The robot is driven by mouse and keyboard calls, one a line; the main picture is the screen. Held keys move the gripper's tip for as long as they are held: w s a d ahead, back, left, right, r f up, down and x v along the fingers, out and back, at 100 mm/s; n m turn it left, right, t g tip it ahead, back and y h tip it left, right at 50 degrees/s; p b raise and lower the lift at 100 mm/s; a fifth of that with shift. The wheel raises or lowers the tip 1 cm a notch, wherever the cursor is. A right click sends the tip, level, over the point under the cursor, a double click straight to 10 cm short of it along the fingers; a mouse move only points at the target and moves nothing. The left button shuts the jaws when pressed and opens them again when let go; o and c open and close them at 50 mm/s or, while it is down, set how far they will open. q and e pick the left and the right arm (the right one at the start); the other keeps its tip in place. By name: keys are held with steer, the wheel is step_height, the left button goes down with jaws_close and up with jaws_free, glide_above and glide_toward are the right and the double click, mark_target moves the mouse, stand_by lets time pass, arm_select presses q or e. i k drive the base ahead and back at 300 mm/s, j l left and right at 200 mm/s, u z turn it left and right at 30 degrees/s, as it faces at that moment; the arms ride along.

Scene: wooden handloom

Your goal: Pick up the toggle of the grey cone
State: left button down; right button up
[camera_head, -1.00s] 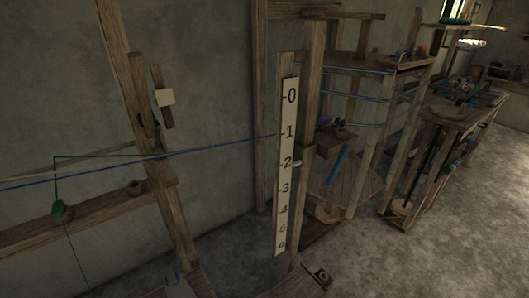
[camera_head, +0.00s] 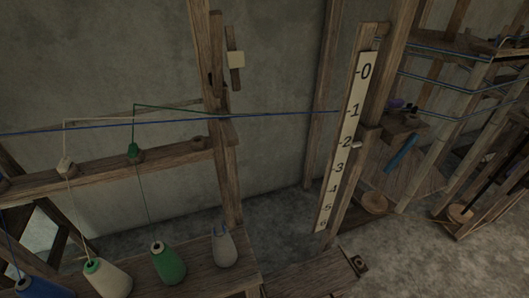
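The grey cone (camera_head: 224,248) stands upright at the right end of a low wooden shelf (camera_head: 205,275). A thin looped piece, perhaps its thread end, shows at its top; I cannot make out a separate toggle. Left of it stand a green cone (camera_head: 168,264), a cream cone (camera_head: 107,279) and, partly cut off, a blue cone (camera_head: 42,289). Neither of my grippers is in view.
A rail (camera_head: 105,172) above the cones carries a green piece (camera_head: 133,152), a cream piece (camera_head: 66,166) and a wooden ring (camera_head: 198,143). A post (camera_head: 222,110) rises behind the grey cone. A numbered scale board (camera_head: 348,140) stands to the right.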

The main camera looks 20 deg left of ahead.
mark_target(217, 224)
steer(key=u, duration=0.95)
